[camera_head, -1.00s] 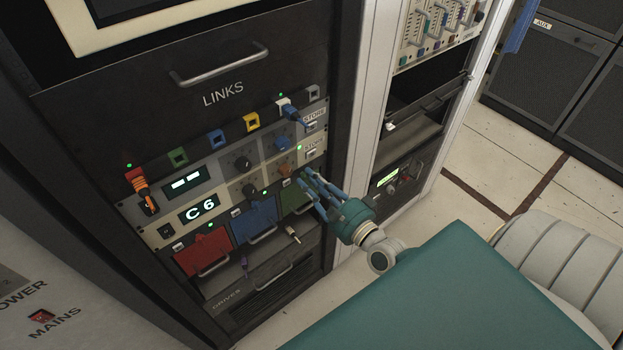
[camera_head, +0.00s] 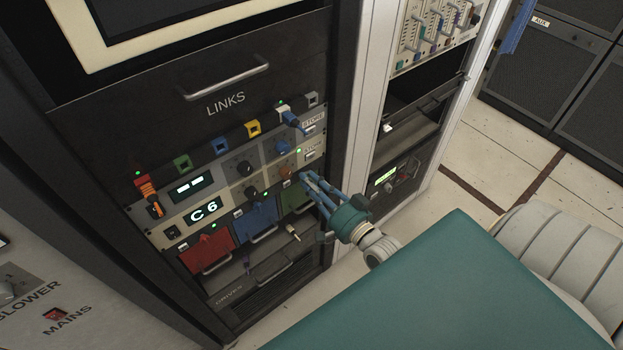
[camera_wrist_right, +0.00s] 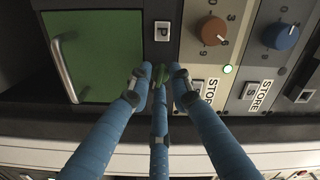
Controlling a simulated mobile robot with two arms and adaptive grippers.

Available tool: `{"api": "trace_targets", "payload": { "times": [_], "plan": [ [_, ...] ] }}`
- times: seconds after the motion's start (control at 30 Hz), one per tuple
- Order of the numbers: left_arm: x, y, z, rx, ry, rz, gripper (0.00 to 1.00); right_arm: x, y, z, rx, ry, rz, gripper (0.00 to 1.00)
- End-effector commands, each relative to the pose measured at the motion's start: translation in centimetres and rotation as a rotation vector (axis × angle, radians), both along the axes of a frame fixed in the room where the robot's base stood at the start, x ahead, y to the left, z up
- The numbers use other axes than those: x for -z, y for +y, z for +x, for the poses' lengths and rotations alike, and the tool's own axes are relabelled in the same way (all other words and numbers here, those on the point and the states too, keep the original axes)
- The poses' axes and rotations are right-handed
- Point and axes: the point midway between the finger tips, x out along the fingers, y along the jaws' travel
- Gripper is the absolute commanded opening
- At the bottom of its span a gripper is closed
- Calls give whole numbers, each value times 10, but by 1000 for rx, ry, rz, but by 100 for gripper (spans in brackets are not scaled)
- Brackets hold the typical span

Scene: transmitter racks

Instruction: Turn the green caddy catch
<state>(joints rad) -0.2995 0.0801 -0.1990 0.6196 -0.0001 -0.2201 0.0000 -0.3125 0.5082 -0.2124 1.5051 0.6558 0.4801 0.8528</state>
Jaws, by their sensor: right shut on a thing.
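The green caddy (camera_head: 293,199) sits in the rack, at the right end of the caddy row; in the right wrist view its green face (camera_wrist_right: 105,58) fills the upper left, with a metal handle. The small green catch (camera_wrist_right: 160,73) is beside the caddy, below a "P" label in that view. My right gripper (camera_wrist_right: 161,80) has its blue fingers closed around the catch. In the head view my right gripper (camera_head: 305,179) is at the caddy's upper right corner, and its fingers hide the catch there. My left gripper is in neither view.
A blue caddy (camera_head: 255,221) and a red caddy (camera_head: 207,249) stand left of the green one. Orange (camera_wrist_right: 213,31) and blue (camera_wrist_right: 280,35) knobs and "STORE" buttons are close to my fingers. A white rack post (camera_head: 361,110) rises to the right.

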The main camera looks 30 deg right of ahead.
Motion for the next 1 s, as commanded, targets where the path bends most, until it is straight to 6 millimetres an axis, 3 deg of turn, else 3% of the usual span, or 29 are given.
{"api": "trace_targets", "payload": {
  "times": [0.4, 1.0],
  "plan": [
    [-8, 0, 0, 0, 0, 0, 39, 0, 6, 0, -8, -19, -221, 0],
    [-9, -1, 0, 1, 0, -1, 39, 3, 6, -1, -10, -17, -267, 0]
  ]
}}
